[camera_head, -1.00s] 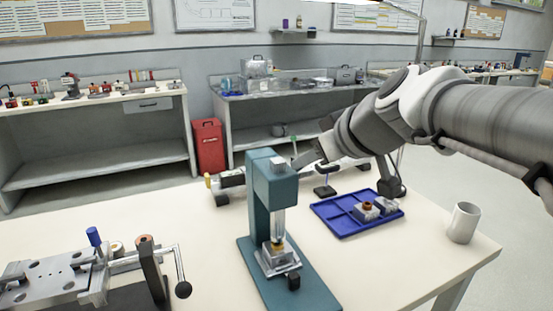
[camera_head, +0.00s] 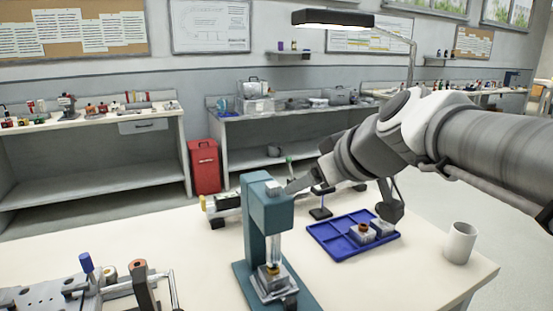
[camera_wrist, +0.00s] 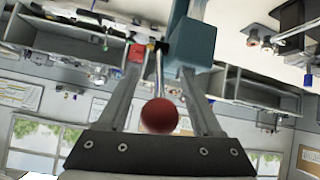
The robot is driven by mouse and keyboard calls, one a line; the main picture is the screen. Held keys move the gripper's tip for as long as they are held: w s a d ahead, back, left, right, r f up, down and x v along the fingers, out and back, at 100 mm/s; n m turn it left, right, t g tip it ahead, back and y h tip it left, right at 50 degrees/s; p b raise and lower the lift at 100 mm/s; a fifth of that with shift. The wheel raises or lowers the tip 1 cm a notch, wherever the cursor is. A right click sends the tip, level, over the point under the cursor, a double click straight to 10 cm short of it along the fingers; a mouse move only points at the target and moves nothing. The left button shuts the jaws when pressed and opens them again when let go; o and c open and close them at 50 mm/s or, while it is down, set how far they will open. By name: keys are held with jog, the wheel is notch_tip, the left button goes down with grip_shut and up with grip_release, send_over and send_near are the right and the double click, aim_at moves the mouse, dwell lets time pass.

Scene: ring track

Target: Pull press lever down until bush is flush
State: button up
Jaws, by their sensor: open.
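The teal press (camera_head: 256,235) stands upright on the table, a little left of centre in the head view. A small brass-coloured bush (camera_head: 272,268) sits under its ram on a metal block; whether it is flush is too small to tell. My gripper (camera_head: 292,186) is just behind the press head and partly hidden. In the wrist view, the press lever shows as a metal rod with a red ball knob (camera_wrist: 159,116). My open gripper (camera_wrist: 164,65) has one finger on each side of the lever, with visible gaps. The teal press body (camera_wrist: 192,42) shows beyond the fingertips.
A blue divided tray (camera_head: 330,248) with metal blocks lies right of the press. A white mug (camera_head: 460,243) stands near the table's right edge. A metal fixture (camera_head: 50,296) is at the front left. A desk lamp (camera_head: 333,19) shows above. The table's middle left is clear.

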jog(key=p+v, duration=0.3)
jog(key=v, duration=1.3)
jog(key=shift+d, duration=0.1)
